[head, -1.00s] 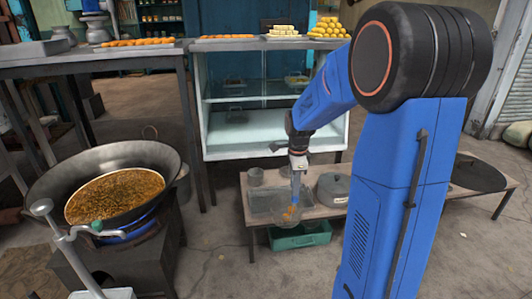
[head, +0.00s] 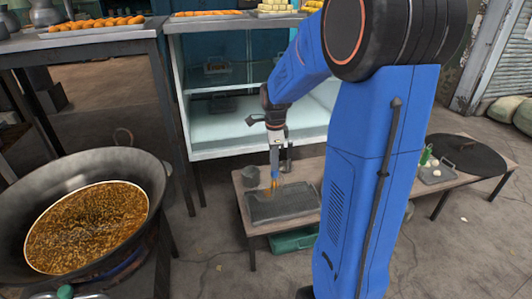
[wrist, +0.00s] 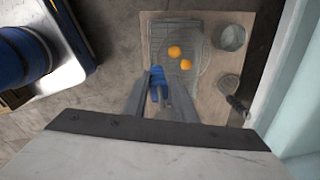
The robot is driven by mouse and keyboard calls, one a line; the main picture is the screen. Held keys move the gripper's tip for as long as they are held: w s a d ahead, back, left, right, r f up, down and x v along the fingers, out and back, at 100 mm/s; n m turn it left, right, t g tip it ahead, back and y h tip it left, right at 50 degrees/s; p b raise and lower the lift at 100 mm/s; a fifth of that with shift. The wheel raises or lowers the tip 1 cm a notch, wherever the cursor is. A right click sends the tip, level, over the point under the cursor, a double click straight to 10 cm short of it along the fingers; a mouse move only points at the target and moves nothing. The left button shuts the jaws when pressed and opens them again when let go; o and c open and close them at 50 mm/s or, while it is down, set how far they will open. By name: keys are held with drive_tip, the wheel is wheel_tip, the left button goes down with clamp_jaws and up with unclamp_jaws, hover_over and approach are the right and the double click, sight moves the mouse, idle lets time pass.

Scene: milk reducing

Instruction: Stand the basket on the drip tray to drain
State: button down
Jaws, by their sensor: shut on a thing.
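My gripper (head: 276,150) points down over the low table and is shut on the blue handle of the basket (wrist: 157,84). In the wrist view my gripper (wrist: 162,100) has its two fingers on either side of this handle. The basket's mesh is faint in both views. Two round orange pieces (wrist: 180,58) show at the basket. The grey drip tray (head: 290,206) lies flat on the table below; in the wrist view it is behind the basket. I cannot tell whether the basket touches the tray.
A metal pot (head: 250,177) stands behind the tray on the low table (head: 252,229). A green crate (head: 293,240) is underneath. A glass cabinet (head: 215,134) rises behind. A large pan of hot oil (head: 87,226) stands at left. A ladle-like utensil (wrist: 229,88) lies beside the tray.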

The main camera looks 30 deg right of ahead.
sight(273, 173)
drive_tip(key=shift+w+f, duration=0.2)
drive_tip(key=shift+w, duration=0.05)
drive_tip(key=shift+f, duration=3.25)
drive_tip(key=c, duration=1.4)
unclamp_jaws()
drive_tip(key=shift+o, duration=0.2)
drive_tip(key=r, duration=1.1)
drive_tip(key=s+r, duration=0.1)
drive_tip(key=r, duration=0.5)
drive_tip(key=shift+s+a+r, duration=0.1)
drive_tip(key=shift+a+r, duration=0.1)
drive_tip(key=shift+a, duration=0.05)
